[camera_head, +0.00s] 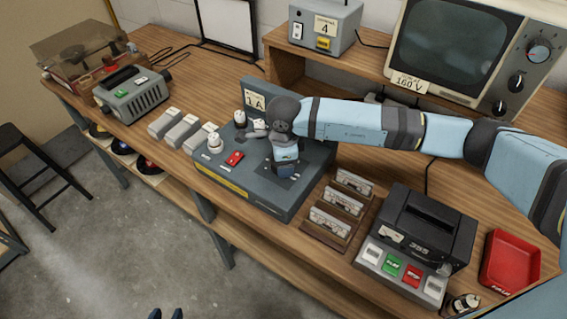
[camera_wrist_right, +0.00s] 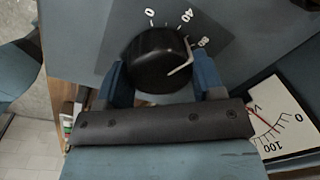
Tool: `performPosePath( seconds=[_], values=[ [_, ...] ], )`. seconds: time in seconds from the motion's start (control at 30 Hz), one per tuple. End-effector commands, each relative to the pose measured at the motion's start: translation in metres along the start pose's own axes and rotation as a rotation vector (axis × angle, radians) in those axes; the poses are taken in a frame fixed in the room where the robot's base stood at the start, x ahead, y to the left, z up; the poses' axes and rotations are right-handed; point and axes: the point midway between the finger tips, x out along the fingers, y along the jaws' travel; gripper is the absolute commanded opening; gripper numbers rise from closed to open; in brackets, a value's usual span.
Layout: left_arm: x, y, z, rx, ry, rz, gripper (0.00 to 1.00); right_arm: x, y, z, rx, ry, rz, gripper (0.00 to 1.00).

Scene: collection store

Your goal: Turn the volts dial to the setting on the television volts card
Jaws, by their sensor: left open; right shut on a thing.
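The television (camera_head: 455,45) stands at the upper right of the head view; its volts card (camera_head: 410,84) reads 160 V. The grey-blue power supply (camera_head: 300,195) lies on the bench under my right arm. In the right wrist view its black volts dial (camera_wrist_right: 160,58) sits between the two fingers of my right gripper (camera_wrist_right: 160,80), which is shut on it. Marks 0, 40 and 80 show; the white pointer line is near 80. The right fingers are mostly hidden in the head view. My left gripper (camera_head: 166,314) shows only its fingertips at the bottom edge, open and empty.
A V meter (camera_wrist_right: 280,120) is beside the dial. The supply carries a 1 A card (camera_head: 257,102), white knobs and a red switch (camera_head: 234,158). Cassettes (camera_head: 340,205), a black tape machine (camera_head: 420,240) and a red tray (camera_head: 512,260) stand to the right; grey blocks (camera_head: 180,130) to the left.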

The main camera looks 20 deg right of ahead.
Motion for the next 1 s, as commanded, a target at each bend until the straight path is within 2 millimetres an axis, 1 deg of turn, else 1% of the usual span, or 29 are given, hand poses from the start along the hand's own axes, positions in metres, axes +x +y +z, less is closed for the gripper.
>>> performPosePath(
  seconds=[0.03,0.1,0.43,0.77,1.0],
  values=[
    [0.004,0.0,0.006,0.0,-0.001,0.0,0.43,0.003,0.0,0.0,0.045,0.004,-0.001,0.38],
    [0.006,0.0,0.009,0.0,-0.001,0.0,0.43,0.003,0.0,0.0,0.111,0.008,-0.001,0.38],
    [0.015,-0.001,0.023,0.0,-0.001,0.0,0.43,0.002,0.001,0.001,0.423,0.03,-0.001,0.38],
    [0.019,0.0,0.025,-0.013,0.0,0.003,0.43,0.002,0.002,0.002,0.736,0.053,0.0,0.38],
    [0.023,0.001,0.031,-0.021,-0.014,0.004,0.43,0.001,0.002,0.003,0.964,0.07,-0.001,0.38]
  ],
)
